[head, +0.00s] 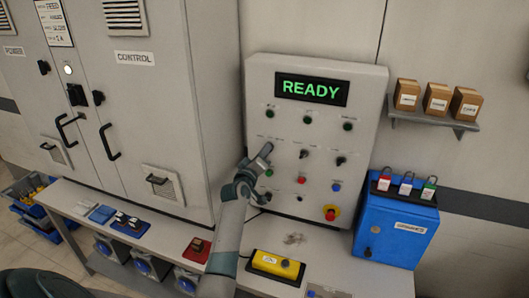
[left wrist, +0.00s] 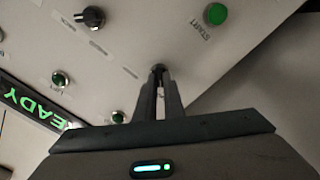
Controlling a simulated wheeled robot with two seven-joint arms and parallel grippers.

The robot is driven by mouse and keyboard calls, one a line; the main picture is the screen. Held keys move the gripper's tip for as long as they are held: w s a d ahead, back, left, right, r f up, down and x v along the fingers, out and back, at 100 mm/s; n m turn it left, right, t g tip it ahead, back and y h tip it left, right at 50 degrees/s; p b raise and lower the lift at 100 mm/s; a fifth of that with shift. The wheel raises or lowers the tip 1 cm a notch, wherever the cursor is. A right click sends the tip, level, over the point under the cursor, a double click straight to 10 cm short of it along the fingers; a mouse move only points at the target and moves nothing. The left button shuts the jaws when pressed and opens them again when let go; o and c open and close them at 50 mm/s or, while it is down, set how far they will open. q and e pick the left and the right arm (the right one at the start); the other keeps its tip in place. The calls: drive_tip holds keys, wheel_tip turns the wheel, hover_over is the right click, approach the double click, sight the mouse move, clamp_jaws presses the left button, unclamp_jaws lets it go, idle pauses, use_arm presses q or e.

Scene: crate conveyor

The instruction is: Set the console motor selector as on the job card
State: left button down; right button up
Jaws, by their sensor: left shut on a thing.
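The grey console (head: 258,92) stands on the bench, its display (head: 312,89) reading READY. My left gripper (head: 265,150) is at the left end of the console's row of selectors. In the left wrist view my left gripper (left wrist: 160,80) is shut on a small dark selector knob (left wrist: 158,67), mostly hidden between the fingertips. Its label and pointer direction cannot be read. Another black selector (head: 304,154) and a third (head: 340,160) sit to the right. The paper card (head: 53,22) on the cabinet is too small to read surely. My right gripper is not in view.
A green START button (left wrist: 215,13) is close to my left fingers. A red emergency stop (head: 330,213) is low on the console. A yellow box (head: 276,265) and a red block (head: 196,250) lie on the bench. A blue lock box (head: 395,232) stands at right.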

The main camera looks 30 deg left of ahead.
use_arm(q)
drive_tip(key=c, duration=1.9)
unclamp_jaws()
drive_tip(key=shift+o, duration=0.2)
drive_tip(key=shift+s, duration=0.15)
drive_tip(key=b+v, duration=0.4)
drive_tip(key=v, duration=1.3)
drive_tip(key=shift+b, duration=0.35)
drive_tip(key=shift+f, duration=0.15)
